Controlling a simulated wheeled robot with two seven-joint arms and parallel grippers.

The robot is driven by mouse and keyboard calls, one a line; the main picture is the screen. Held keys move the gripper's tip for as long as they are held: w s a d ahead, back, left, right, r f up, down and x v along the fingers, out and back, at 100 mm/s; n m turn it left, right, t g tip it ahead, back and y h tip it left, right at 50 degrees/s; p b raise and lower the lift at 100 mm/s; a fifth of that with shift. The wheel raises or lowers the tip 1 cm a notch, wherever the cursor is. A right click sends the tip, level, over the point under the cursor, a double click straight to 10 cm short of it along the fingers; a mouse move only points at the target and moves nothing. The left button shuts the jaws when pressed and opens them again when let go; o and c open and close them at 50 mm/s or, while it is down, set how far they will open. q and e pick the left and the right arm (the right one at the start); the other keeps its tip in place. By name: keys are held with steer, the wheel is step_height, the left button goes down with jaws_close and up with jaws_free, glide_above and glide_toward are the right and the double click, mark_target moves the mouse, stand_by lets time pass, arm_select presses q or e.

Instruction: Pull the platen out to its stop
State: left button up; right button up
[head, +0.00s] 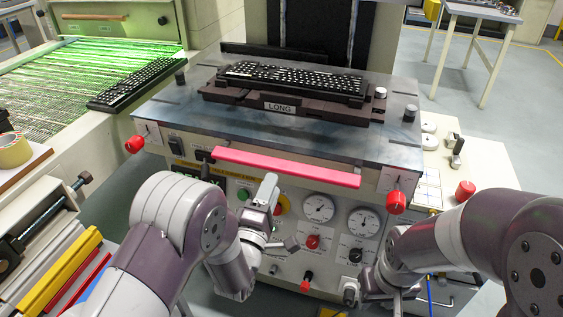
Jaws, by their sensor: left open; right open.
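The platen (166,104) is a flat grey metal plate on top of the machine, in the middle of the head view. A long pink-red handle bar (286,167) runs along its front edge. A black keyboard (292,80) sits on a dark brown fixture labelled LONG on the plate. My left gripper (281,214) is open and empty, below and in front of the bar, apart from it, over the control panel. My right gripper (372,293) is low at the front right, open, well below the bar, partly hidden by its own arm.
The front panel (320,232) carries gauges, knobs and switches. Red knobs (135,145) (396,202) stand out at both front corners. A conveyor (50,85) under green light holds another keyboard (135,83) at the left. A dark upright press part (312,28) stands behind the platen.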

mark_target(278, 172)
arm_select(q)
steer(key=x, duration=0.8)
steer(key=shift+w+b, duration=0.25)
steer(key=shift+b, duration=0.05)
jaws_close()
